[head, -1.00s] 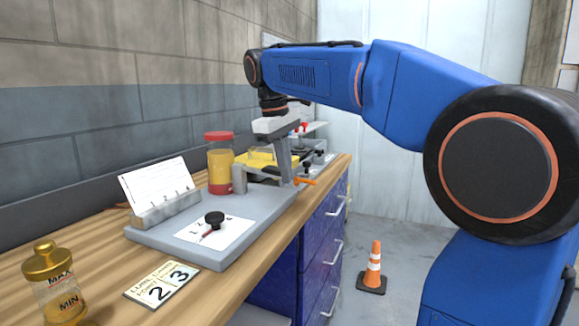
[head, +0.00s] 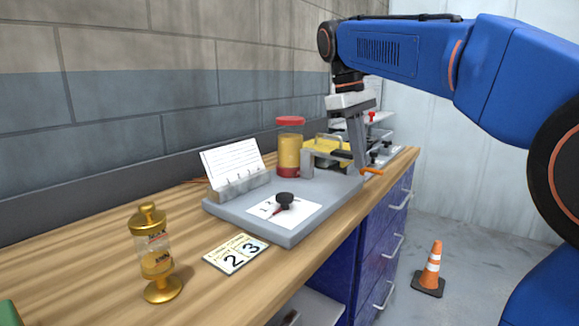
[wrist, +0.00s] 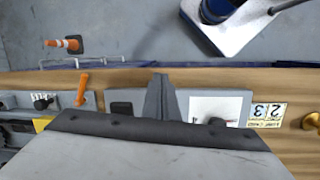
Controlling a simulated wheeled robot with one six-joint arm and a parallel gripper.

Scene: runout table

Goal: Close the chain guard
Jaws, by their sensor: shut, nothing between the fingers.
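A yellow cover (head: 326,150) with a thin handle, which looks like the chain guard, stands at the far end of the grey base plate (head: 281,235). My gripper and arm partly hide it, so I cannot tell how far open it is. In the wrist view only a yellow edge (wrist: 42,124) shows. My gripper (head: 361,170) is shut and empty, pointing down at the plate's front edge, beside an orange peg (head: 371,172). In the wrist view my fingertips (wrist: 160,80) are to the right of the orange peg (wrist: 82,88).
A red-lidded jar (head: 289,148), a card holder (head: 238,187) and a black knob (head: 285,199) stand near. An orange cone (head: 431,267) stands on the floor.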

